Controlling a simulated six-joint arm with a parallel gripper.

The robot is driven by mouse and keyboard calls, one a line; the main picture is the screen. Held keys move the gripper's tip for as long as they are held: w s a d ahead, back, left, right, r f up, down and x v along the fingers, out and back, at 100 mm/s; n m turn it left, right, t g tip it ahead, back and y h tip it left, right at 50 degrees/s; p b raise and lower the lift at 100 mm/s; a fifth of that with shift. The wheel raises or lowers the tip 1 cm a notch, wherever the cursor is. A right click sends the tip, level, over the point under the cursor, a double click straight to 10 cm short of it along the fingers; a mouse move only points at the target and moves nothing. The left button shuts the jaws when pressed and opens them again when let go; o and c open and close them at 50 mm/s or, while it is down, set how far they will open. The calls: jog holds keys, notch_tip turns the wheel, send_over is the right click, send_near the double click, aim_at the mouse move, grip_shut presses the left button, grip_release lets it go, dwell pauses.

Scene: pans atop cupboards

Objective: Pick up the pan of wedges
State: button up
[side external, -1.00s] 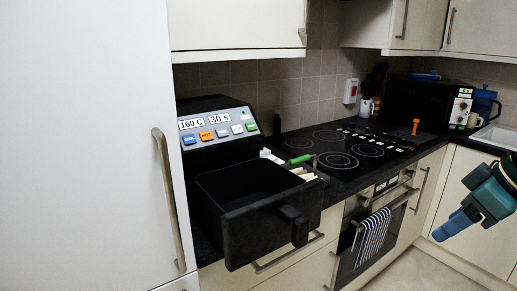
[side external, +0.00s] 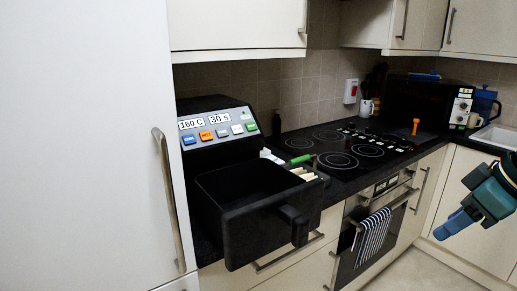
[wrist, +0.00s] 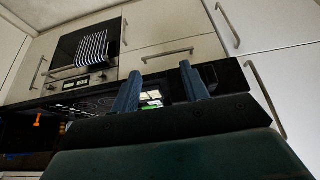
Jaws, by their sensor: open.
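The pan of wedges (side external: 308,174) sits on the dark worktop, just behind the open fryer drawer, which hides part of it. Pale wedges show in it, and its green handle (side external: 300,159) lies towards the hob. In the wrist view the pale wedges (wrist: 149,95) and a bit of green show between my fingers, far off and partly covered. My gripper (side external: 447,220) is open and empty at the right of the side view, well apart from the pan. Its two blue fingers also show in the wrist view (wrist: 157,78).
A black air fryer (side external: 218,130) has its empty drawer (side external: 262,220) pulled out past the worktop edge. A black hob (side external: 345,148) lies right of the pan. A striped towel (side external: 372,235) hangs on the oven. A tall white cupboard (side external: 80,150) stands left; the floor in front is clear.

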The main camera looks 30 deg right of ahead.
jog(key=w+d+r+m+h, duration=0.15)
jog(key=w+r+m, duration=0.4)
jog(key=w, duration=0.65)
jog(key=m+h, duration=0.3)
jog(key=m, duration=1.1)
send_over(300, 158)
jog(key=s+a, duration=0.5)
jog(key=s, duration=0.1)
notch_tip(300, 158, down, 9)
jog(key=shift+x, duration=4.2)
jog(key=shift+w+d, duration=0.15)
jog(key=shift+d, duration=0.05)
jog(key=shift+x, duration=2.45)
jog(key=shift+r, duration=0.1)
